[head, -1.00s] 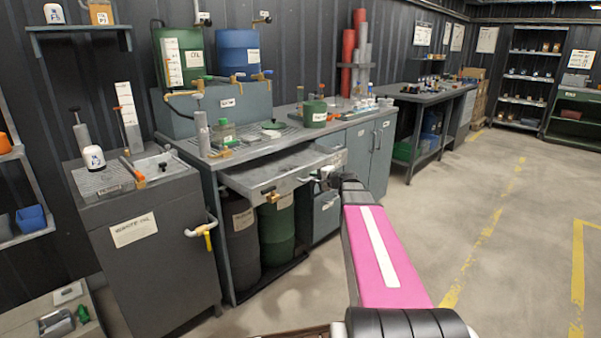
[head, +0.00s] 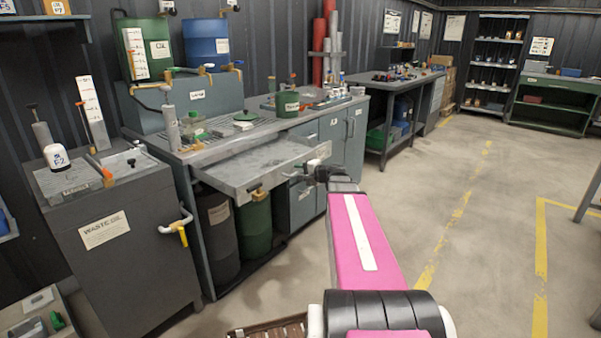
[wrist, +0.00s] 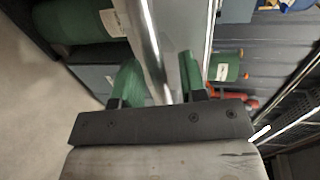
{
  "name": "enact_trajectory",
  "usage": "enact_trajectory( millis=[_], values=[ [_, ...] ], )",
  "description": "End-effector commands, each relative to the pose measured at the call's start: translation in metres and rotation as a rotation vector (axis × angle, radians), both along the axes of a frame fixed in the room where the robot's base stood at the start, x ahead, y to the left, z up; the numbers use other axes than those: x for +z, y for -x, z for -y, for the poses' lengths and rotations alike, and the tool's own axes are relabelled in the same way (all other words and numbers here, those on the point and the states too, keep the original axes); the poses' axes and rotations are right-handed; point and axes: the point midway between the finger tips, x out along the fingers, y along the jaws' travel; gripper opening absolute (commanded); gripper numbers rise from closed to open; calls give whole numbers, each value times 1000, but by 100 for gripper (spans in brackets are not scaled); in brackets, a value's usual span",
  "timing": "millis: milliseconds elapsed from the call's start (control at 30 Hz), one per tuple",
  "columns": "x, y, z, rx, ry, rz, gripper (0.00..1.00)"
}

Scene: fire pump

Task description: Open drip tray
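The drip tray (head: 245,165) is a shallow grey metal tray under the workbench top, slid out well past the bench front. A brass valve (head: 257,192) hangs at its front edge. My gripper (head: 304,173) is at the tray's right front end. In the wrist view, my gripper's green fingers (wrist: 158,85) stand on both sides of a shiny metal bar (wrist: 153,45) of the tray front and appear closed on it. The exact finger contact is partly hidden.
The grey workbench (head: 200,150) carries cans and bottles. A green drum (head: 254,225) and a dark drum (head: 217,235) stand below the tray. The waste oil cabinet (head: 120,245) is close on the left. The floor (head: 400,200) to the right is clear.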

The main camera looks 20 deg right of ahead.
Motion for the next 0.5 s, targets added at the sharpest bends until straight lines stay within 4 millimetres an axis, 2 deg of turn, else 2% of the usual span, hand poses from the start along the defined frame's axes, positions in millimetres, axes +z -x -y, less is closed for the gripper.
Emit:
enact_trajectory(
  millis=[267, 500],
  values=[
    [1, 4, 3, -2, 0, 1, 39],
    [9, 35, 22, -4, 0, 1, 39]
  ],
)
